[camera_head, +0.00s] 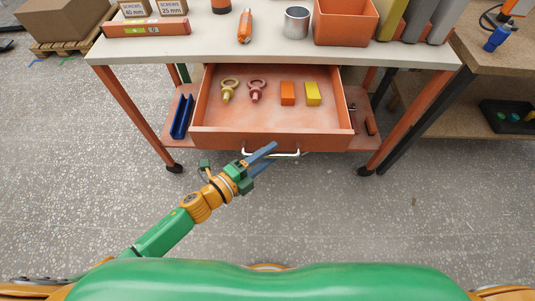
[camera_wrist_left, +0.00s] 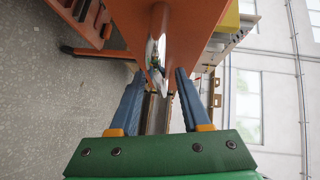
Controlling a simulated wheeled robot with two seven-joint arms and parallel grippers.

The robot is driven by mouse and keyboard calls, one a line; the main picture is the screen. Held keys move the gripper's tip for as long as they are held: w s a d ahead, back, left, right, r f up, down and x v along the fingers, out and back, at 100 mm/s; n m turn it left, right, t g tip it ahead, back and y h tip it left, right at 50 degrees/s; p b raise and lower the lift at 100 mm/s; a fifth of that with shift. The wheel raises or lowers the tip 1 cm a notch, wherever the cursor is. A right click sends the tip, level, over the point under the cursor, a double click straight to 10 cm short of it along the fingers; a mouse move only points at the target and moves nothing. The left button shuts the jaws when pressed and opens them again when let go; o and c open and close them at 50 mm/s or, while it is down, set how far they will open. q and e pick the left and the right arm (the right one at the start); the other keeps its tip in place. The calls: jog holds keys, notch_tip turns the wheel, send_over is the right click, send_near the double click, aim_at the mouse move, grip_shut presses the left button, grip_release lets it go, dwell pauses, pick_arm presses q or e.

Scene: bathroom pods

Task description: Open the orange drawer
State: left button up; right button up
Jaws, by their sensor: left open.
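The orange drawer (camera_head: 225,139) under the workbench is pulled out, with its inside showing in the head view. It holds two eye bolts (camera_head: 243,90), an orange block (camera_head: 287,93) and a yellow block (camera_head: 312,94). A white bar handle (camera_head: 290,154) is on its front. In the left wrist view, the blue fingers of my left gripper (camera_wrist_left: 158,78) are spread apart, with the shiny handle (camera_wrist_left: 157,45) and the drawer front (camera_wrist_left: 120,22) ahead. Contact cannot be told. My right gripper is not in view.
The white benchtop (camera_head: 270,51) carries an orange bottle (camera_head: 245,26), a metal can (camera_head: 296,22), an orange bin (camera_head: 345,24) and boxes. A lower shelf with a blue tray (camera_head: 182,117) is below. A second bench stands right. The floor in front is clear.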

pick_arm(q)
jog(key=v, duration=0.7)
jog(key=shift+a, duration=0.1)
